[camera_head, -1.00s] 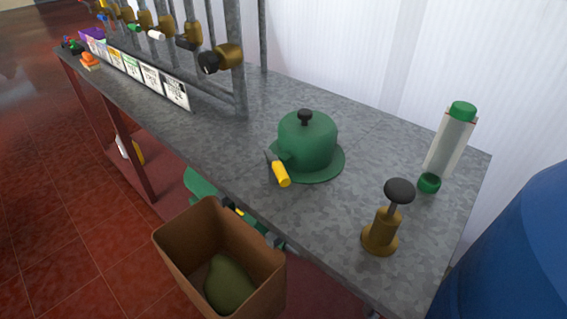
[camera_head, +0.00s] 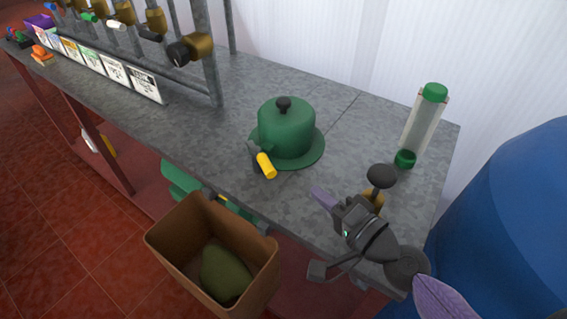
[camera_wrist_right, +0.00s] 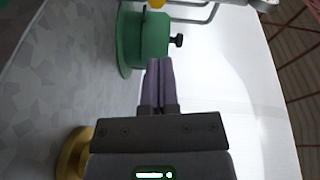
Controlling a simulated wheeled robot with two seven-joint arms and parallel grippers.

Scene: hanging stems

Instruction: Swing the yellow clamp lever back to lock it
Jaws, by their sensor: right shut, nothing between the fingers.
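The green clamp (camera_head: 287,130) is a domed pot-like body with a black knob on a round green base, standing on the grey bench. Its yellow lever (camera_head: 265,165) sticks out at the front toward the bench edge. My left gripper is not in view.
A brass piece with a black knob (camera_head: 381,176) stands partly hidden behind my right gripper. A clear tube with green ends (camera_head: 420,125) is at the back right. A blue barrel (camera_head: 515,220) is at the right. A brown bin (camera_head: 180,265) sits below the bench front.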

